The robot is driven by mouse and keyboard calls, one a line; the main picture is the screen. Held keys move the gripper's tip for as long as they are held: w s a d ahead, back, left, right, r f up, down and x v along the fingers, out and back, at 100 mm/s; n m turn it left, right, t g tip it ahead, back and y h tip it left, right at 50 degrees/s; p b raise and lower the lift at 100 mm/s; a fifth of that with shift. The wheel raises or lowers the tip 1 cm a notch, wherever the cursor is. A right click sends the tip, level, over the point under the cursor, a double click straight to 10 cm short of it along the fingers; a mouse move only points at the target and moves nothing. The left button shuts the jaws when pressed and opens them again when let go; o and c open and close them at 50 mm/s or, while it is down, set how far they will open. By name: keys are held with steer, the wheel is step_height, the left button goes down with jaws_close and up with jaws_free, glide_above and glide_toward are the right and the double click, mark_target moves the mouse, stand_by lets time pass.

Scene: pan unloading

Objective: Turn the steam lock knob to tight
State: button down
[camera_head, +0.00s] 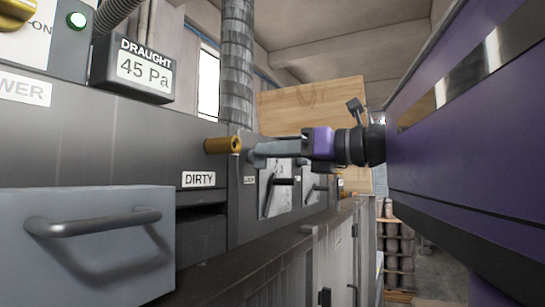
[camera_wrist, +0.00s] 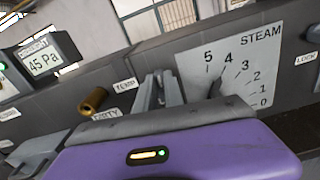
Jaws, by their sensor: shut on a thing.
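My gripper (camera_wrist: 166,93) reaches to the grey machine front, just left of the white STEAM dial plate (camera_wrist: 252,62), between it and a brass cylinder. In the head view my gripper (camera_head: 257,154) points left, its tips at the panel above a small label (camera_head: 250,180) that seems to read LOCK. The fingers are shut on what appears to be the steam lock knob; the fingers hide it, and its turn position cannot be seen. The STEAM dial's dark handle (camera_wrist: 215,88) points up near the 4.
The brass cylinder (camera_head: 223,145) sticks out close to my fingertips, above the DIRTY label (camera_head: 199,179). A drawer with a bar handle (camera_head: 95,220) juts out at lower left. Another black knob (camera_wrist: 313,34) sits above a LOCK label at right. The draught display (camera_head: 145,72) reads 45 Pa.

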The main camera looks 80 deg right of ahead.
steer(key=shift+s+d+f+m+b, duration=0.1)
steer(key=shift+d+f+m+b, duration=0.15)
steer(key=shift+m+b, duration=2.5)
steer(key=shift+d+f+m+b, duration=0.1)
steer(key=shift+f+m+b, duration=0.1)
steer(key=shift+m+b, duration=2.5)
steer(key=shift+s+d+f+m+b, duration=0.1)
steer(key=shift+d+f+m+b, duration=0.15)
steer(key=shift+m+b, duration=2.5)
steer(key=shift+m, duration=0.4)
steer(key=c, duration=1.4)
jaws_free()
steer(key=shift+c, duration=0.2)
steer(key=shift+a, duration=0.1)
steer(key=b+v, duration=0.1)
steer(key=v, duration=0.6)
steer(key=shift+s, duration=0.4)
